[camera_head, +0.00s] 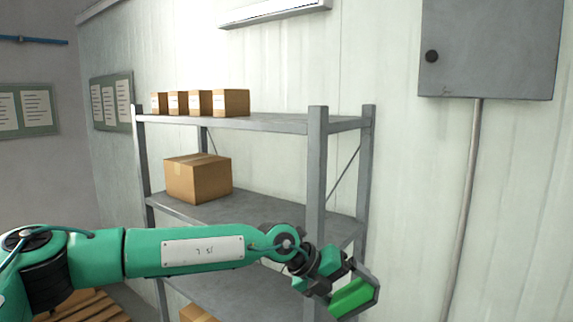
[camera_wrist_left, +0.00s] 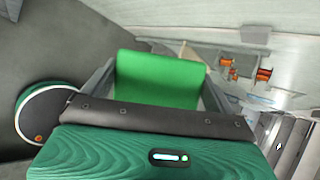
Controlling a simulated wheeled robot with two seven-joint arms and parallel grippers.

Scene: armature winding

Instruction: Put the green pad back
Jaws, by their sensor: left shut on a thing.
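My left gripper (camera_head: 354,293) reaches in from the left, in front of the metal shelf's right side, and is shut on the green pad (camera_head: 351,297). The pad is a bright green block, held in the air between the fingers. In the left wrist view the green pad (camera_wrist_left: 160,82) fills the space between the two fingers of my left gripper (camera_wrist_left: 158,90). My right gripper is in neither view.
A grey metal shelf (camera_head: 270,122) stands against the white wall, with several small cartons (camera_head: 231,102) on top and a larger carton (camera_head: 198,178) below. A grey wall cabinet (camera_head: 490,50) hangs at the right. Orange spools (camera_wrist_left: 263,75) show in the left wrist view.

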